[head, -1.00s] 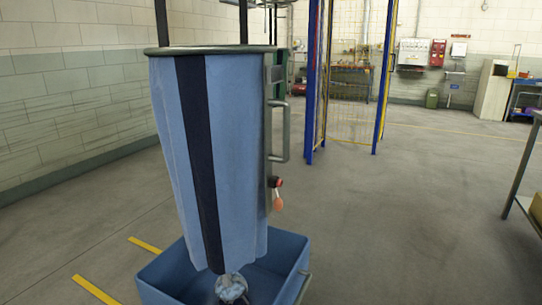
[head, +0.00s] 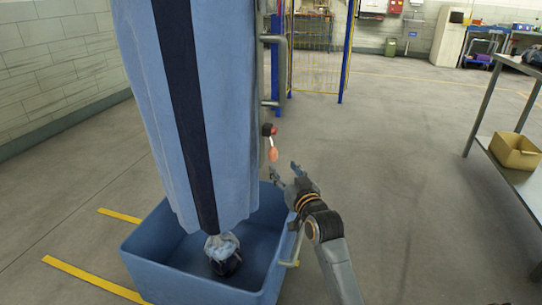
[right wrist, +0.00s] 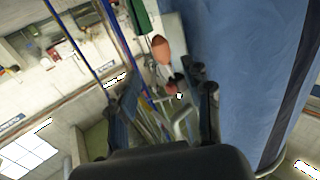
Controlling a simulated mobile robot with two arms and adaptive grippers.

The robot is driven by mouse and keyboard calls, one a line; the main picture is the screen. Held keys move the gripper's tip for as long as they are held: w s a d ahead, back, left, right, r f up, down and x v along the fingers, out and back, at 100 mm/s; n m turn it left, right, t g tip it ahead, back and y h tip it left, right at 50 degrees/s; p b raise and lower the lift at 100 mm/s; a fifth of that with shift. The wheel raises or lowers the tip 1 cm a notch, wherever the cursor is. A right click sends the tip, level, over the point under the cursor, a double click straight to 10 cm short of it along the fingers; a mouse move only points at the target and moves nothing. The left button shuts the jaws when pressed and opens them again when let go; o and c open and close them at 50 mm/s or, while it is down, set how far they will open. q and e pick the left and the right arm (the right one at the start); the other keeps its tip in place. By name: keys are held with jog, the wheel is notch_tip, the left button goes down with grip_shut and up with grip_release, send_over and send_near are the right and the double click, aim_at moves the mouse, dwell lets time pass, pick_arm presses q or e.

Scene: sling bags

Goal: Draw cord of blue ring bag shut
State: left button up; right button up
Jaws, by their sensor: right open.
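The tall light blue bag (head: 160,110) with a dark stripe hangs upright, its lower end over a blue tub (head: 165,265). Its top and ring are out of the head view now. An orange pull ball (head: 273,154) hangs beside the bag's right side, below a small red and black fitting (head: 269,129). The ball also shows in the right wrist view (right wrist: 162,48). My right gripper (head: 285,172) is open and empty, just below and right of the ball, apart from it. The bag (right wrist: 235,70) fills the right of the wrist view. My left gripper is out of view.
A clear and dark bundle (head: 223,255) lies in the tub under the bag. A grey post with handles (head: 282,65) stands along the bag's right side. A metal table (head: 515,175) with a tan bin (head: 516,151) is at right. The floor between is clear.

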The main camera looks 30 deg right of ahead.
aim_at(275, 157)
jog(key=b+x, duration=0.1)
jog(key=x, duration=0.8)
jog(key=shift+w+a+f+b, duration=0.1)
jog(key=shift+b, duration=0.2)
jog(key=shift+w, duration=0.4)
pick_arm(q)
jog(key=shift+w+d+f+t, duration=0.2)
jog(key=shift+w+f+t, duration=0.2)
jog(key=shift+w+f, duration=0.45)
pick_arm(e)
grip_shut()
